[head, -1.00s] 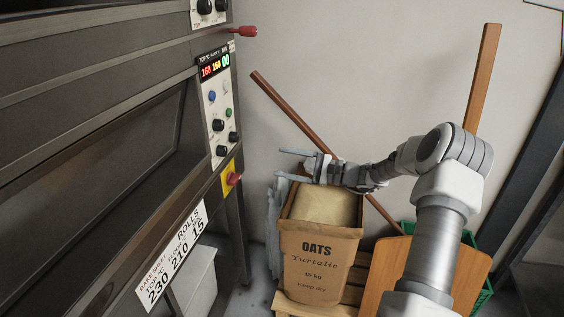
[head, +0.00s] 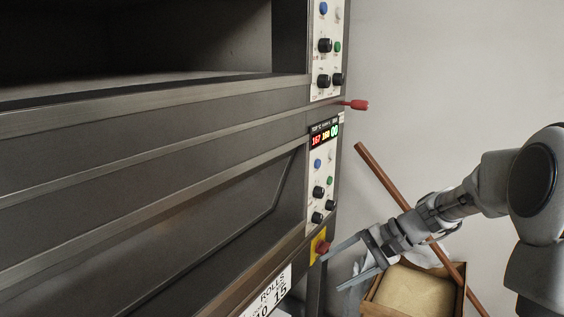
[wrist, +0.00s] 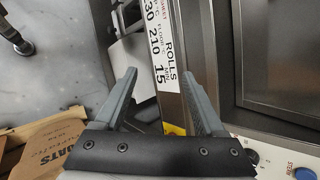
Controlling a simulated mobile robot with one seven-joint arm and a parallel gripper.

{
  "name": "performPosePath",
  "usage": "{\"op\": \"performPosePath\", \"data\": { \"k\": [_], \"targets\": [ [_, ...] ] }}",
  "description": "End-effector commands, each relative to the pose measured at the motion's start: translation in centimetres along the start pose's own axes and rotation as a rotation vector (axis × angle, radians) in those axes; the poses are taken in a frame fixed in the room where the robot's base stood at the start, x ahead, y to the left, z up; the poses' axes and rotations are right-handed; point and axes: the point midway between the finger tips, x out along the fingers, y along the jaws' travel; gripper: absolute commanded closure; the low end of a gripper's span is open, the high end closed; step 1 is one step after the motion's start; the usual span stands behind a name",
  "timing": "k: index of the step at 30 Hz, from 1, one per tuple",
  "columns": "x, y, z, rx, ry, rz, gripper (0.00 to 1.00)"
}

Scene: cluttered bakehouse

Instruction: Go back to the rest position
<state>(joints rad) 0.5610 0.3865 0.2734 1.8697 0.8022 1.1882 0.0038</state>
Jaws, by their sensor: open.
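My gripper (head: 350,265) is open and empty in the head view, at lower right. Its fingers point left toward the oven front, just right of the red knob on the yellow plate (head: 319,246). In the wrist view my gripper (wrist: 165,95) shows both fingers spread, with nothing between them but the oven's edge and the white ROLLS label (wrist: 163,60) beyond. I cannot tell the exact gap between the fingers and the oven. My arm reaches in from the right edge of the head view.
The deck oven (head: 150,180) fills the left, with a red handle (head: 353,104) sticking out. An oats container (head: 415,290) stands below my gripper, and a wooden pole (head: 400,195) leans behind my arm. The upper right wall area is clear. Grey floor (wrist: 50,70) shows in the wrist view.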

Motion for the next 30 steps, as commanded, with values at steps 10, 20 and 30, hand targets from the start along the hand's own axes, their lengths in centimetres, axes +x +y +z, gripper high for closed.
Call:
{"op": "performPosePath", "data": {
  "k": [10, 20, 30],
  "targets": [
    [-2.2, 3.4, 9.4, -0.259, 0.172, 0.377, 0.28],
    [-5.8, 6.8, 15.5, -0.533, 0.375, 0.574, 0.28],
    [-8.3, 9.6, 19.0, -0.811, 0.569, 0.65, 0.28]
  ]
}}
